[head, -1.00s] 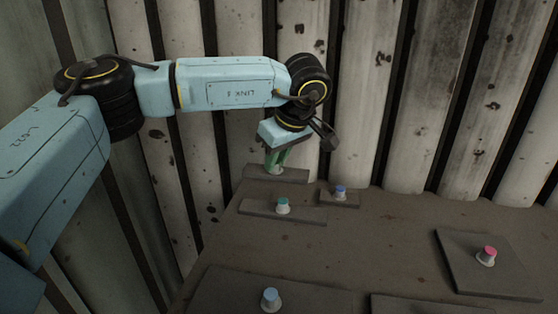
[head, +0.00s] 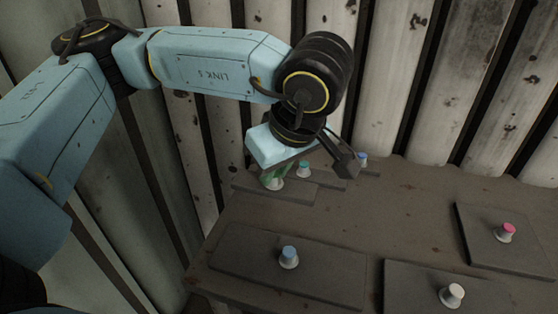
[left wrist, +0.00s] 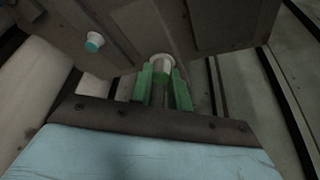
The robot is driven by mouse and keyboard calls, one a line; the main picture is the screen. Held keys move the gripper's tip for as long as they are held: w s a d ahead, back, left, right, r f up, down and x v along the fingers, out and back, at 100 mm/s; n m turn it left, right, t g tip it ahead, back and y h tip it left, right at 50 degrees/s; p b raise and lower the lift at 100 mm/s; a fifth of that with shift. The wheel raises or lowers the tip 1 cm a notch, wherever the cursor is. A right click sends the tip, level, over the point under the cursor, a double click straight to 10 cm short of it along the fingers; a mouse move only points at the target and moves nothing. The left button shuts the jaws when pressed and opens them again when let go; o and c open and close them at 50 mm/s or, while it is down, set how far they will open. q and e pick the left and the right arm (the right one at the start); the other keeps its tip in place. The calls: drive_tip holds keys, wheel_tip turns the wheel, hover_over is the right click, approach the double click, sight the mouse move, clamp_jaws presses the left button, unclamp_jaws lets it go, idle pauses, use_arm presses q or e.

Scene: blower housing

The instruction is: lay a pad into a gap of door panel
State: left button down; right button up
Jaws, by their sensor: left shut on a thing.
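My left gripper (head: 273,180) has green fingers and points down at the far left of the brown surface. It is shut on the pale knob (head: 276,185) of a thin, dark grey pad (head: 300,193). In the left wrist view the knob (left wrist: 161,64) sits between the fingertips (left wrist: 163,80). The pad overlaps the brown surface's left edge in the picture; I cannot tell how high it is. Just behind it is another dark pad (head: 328,182) with a teal knob (head: 303,167); the teal knob shows in the left wrist view (left wrist: 94,42). I cannot make out the gap clearly. My right gripper is out of view.
Near the front lie a pad with a blue knob (head: 288,256) and a pad with a white knob (head: 453,294). A pad with a pink knob (head: 506,232) lies at the right. A small blue knob (head: 362,159) is at the back. The brown surface's middle (head: 400,215) is clear.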

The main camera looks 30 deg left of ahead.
use_arm(q)
drive_tip(key=shift+r+p, duration=1.05)
drive_tip(key=shift+r, duration=1.1)
